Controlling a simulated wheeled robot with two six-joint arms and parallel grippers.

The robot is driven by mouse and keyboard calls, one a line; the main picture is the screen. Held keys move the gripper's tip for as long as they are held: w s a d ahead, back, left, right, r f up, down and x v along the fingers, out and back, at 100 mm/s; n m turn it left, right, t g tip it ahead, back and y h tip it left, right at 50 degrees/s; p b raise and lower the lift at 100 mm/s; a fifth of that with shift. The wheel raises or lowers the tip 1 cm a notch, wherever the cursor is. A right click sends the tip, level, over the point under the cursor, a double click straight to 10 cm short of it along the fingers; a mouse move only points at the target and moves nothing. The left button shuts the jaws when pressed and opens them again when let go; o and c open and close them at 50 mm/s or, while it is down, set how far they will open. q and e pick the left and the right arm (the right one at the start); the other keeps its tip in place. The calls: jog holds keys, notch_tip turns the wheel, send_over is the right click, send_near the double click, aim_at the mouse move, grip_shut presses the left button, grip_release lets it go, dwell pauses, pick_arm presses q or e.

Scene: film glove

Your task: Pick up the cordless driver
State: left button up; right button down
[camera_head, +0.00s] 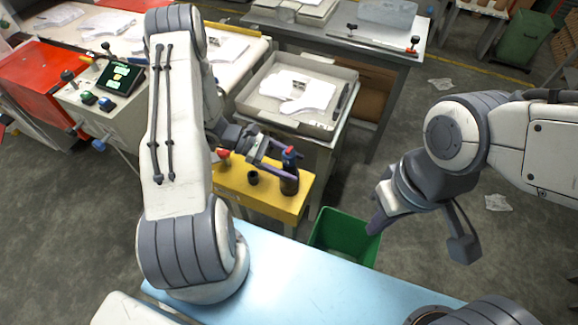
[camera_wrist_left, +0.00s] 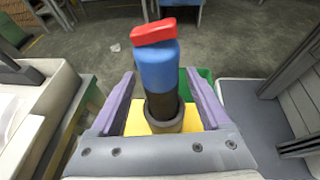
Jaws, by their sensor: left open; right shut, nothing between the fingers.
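What looks like the cordless driver (camera_head: 289,180) stands upright at the right end of a yellow bench (camera_head: 232,181) in the head view. In the left wrist view the driver (camera_wrist_left: 158,68) has a red top, a blue body and a black lower part. Its lower end sits in a brownish-grey round holder or collar (camera_wrist_left: 165,122). My left gripper (camera_head: 274,152) is open at the driver, and the wrist view shows its two purple fingers (camera_wrist_left: 163,98) on either side of it, with gaps. My right gripper (camera_head: 377,222) is shut and empty, well to the right.
A small black cup (camera_head: 253,178) stands left of the driver on the yellow bench. A green bin (camera_head: 345,238) is to the right, below my right gripper. A grey tray (camera_head: 262,104) with white glove shapes lies behind. A light blue surface (camera_head: 300,283) is in front.

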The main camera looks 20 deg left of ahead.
pick_arm(q)
jog(key=shift+x, duration=1.3)
grip_shut()
